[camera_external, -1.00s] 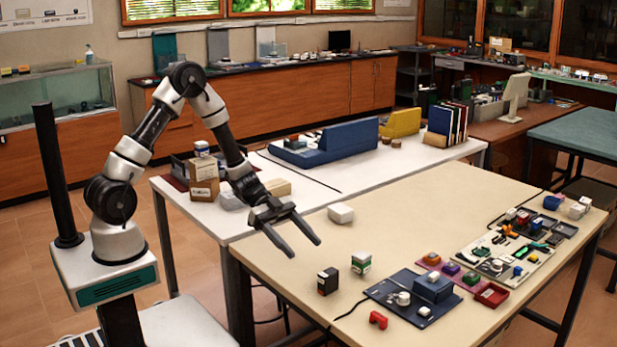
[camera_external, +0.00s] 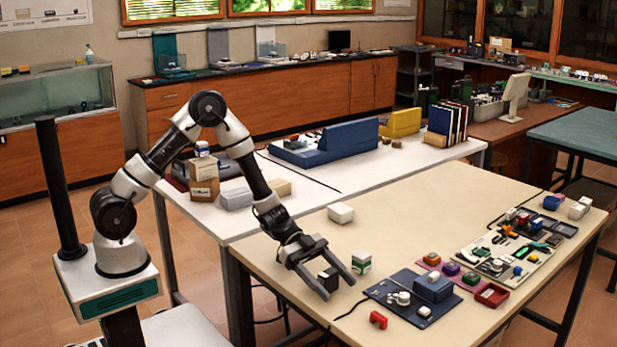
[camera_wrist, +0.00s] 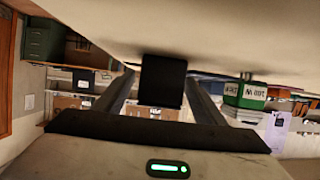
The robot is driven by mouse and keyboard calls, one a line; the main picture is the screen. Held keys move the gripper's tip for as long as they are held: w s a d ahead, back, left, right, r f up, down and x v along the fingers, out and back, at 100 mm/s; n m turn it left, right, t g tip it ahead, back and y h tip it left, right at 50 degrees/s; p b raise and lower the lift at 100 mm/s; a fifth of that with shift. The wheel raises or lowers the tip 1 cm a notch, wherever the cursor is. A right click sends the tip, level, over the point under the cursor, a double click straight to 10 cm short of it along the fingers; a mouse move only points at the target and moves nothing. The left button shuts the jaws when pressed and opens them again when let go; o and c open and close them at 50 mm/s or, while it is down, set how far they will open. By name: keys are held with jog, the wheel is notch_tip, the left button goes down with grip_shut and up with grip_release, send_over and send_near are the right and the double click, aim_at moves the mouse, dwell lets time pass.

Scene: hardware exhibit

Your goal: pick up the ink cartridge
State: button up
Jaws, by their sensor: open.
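The ink cartridge, which I take to be the small black box (camera_external: 328,277), stands on the beige table near its front left edge. My gripper (camera_external: 339,290) is open, low over the table, with one finger on each side of the box. In the wrist view, where the table is at the top, the dark box (camera_wrist: 163,80) shows between the two spread fingers. I see gaps between it and both fingers there. The fingers partly hide the box in the external view.
A white and green box (camera_external: 361,262) stands just right of my gripper; it also shows in the wrist view (camera_wrist: 245,95). A red piece (camera_external: 378,320) and a blue tray (camera_external: 392,307) with parts lie to the right. The table behind is mostly clear.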

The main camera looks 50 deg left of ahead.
jog(key=shift+x, duration=0.95)
jog(key=c, duration=1.1)
